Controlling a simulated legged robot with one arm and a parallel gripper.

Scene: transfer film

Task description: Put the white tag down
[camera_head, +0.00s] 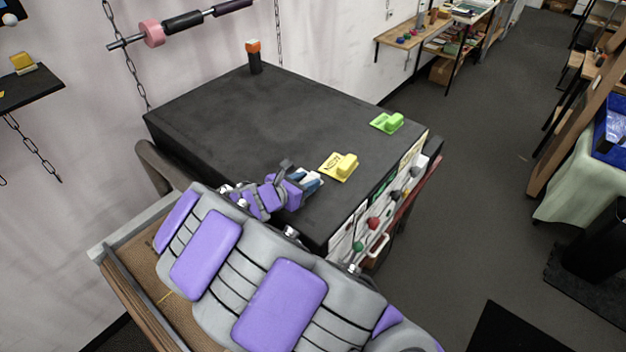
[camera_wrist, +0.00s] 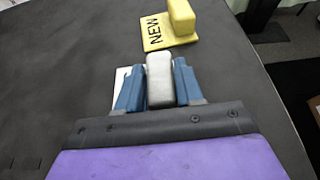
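The white tag (camera_wrist: 120,80) is at my gripper (camera_wrist: 160,88). Its pale block handle (camera_wrist: 160,80) sits between the two blue fingers, which press close on both sides of it. A white flat part of the tag shows beside the left finger. In the head view my gripper (camera_head: 308,180) is over the near part of the black table top (camera_head: 250,130), with a bit of white at the fingers. I cannot tell whether the tag touches the surface. The arm hides part of the near edge.
A yellow tag (camera_head: 340,166) marked NEW lies just beyond my gripper. A green tag (camera_head: 388,123) lies near the far right corner. A black post with an orange top (camera_head: 254,56) stands at the back left. Knobs (camera_head: 374,223) line the right side. The middle top is clear.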

